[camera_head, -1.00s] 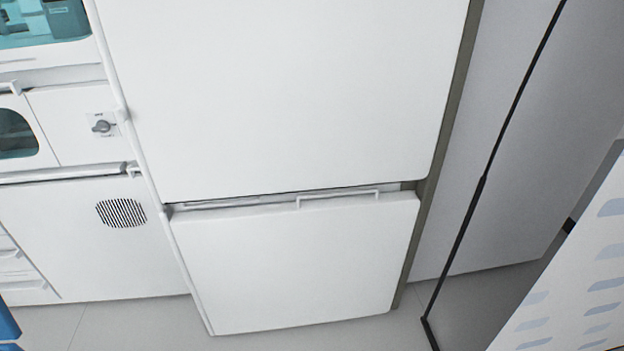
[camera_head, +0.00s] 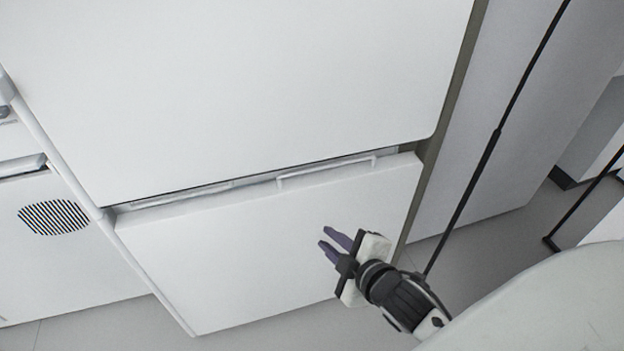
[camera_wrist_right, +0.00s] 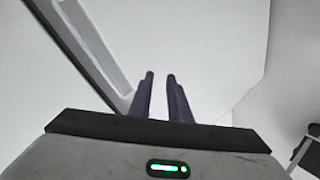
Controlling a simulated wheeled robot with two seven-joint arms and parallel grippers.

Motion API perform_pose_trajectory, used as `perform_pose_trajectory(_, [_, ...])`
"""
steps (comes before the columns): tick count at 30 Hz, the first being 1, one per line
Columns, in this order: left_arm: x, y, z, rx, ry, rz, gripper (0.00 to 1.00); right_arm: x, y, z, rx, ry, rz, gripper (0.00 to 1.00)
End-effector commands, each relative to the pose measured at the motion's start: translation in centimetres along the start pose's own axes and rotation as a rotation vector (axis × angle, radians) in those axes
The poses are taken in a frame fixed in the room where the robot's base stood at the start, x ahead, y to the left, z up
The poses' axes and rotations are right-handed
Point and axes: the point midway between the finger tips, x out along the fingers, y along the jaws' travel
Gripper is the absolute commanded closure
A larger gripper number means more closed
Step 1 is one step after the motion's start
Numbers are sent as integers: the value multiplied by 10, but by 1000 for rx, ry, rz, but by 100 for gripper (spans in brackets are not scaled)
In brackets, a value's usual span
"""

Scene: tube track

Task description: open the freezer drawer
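The white freezer drawer (camera_head: 250,240) is the lower front of the tall white unit in the head view. A thin white bar handle (camera_head: 325,172) runs along its top edge. A narrow gap shows between it and the upper door (camera_head: 260,80). My right gripper (camera_head: 332,240) is in front of the drawer, below and a little right of the handle, and apart from the handle. In the right wrist view its two dark fingers (camera_wrist_right: 160,82) stand slightly apart with nothing between them, in front of a white surface. My left gripper is not in view.
A white cabinet with a round vent grille (camera_head: 54,217) stands to the left. A grey wall panel with a black pole (camera_head: 485,150) is at the right. Grey floor (camera_head: 480,250) shows at the lower right.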

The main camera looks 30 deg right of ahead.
Motion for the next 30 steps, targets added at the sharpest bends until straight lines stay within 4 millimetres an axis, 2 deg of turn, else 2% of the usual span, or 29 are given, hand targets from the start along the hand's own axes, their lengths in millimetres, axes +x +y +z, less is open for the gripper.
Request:
perform_pose_trajectory(1, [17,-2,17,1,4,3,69,15,21,5,-134,2,86,83])
perform_pose_trajectory(4, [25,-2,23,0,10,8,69,19,70,1,-360,-27,217,83])
perform_pose_trajectory(6, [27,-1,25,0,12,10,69,18,92,-1,-464,-51,277,83])
perform_pose_trajectory(9, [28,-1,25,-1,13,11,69,18,111,-3,-537,-73,320,83])
perform_pose_trajectory(14, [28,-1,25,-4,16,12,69,36,122,-5,-549,-77,326,83])
perform_pose_trajectory(24, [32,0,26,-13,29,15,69,94,139,-5,-546,-76,322,83])
perform_pose_trajectory(30, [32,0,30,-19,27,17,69,109,144,-6,-544,-75,320,83])
